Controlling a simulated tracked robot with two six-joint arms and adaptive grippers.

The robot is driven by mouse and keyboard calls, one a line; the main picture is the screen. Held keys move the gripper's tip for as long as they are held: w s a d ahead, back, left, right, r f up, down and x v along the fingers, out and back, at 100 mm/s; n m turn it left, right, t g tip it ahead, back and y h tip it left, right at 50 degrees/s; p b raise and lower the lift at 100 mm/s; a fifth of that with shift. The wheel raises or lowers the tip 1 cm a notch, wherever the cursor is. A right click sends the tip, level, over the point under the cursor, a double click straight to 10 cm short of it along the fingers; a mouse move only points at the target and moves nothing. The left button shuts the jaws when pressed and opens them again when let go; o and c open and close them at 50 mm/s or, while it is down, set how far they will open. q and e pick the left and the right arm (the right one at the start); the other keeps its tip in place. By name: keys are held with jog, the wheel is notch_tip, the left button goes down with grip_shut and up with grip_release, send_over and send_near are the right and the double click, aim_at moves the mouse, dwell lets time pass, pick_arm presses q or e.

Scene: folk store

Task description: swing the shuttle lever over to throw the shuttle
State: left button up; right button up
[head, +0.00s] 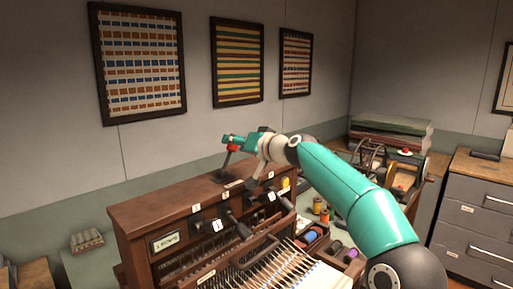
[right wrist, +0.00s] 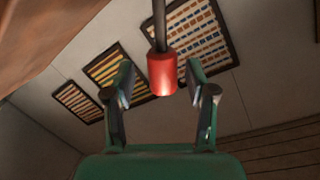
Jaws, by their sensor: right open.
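The shuttle lever is a dark rod with a red knob (head: 233,148) on top of the wooden loom (head: 150,209). Its rod leans slightly to the right in the head view. My right gripper (head: 232,141) is open at the knob, its teal arm reaching in from the right. In the right wrist view the red knob (right wrist: 162,74) shows between the two spread fingers, with a visible gap on each side. The dark rod runs from the knob to the upper edge. My left gripper is not in view.
Dark handles (head: 211,226) with number tags stick out from the loom's front, above stretched warp threads (head: 262,272). Thread spools (head: 318,206) lie to the right. A grey drawer cabinet (head: 475,215) stands at far right. Framed textiles (head: 138,62) hang on the wall behind.

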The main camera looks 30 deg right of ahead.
jog(key=v, duration=1)
jog(key=shift+s, duration=0.15)
jog(key=shift+f, duration=0.1)
dwell(0.3)
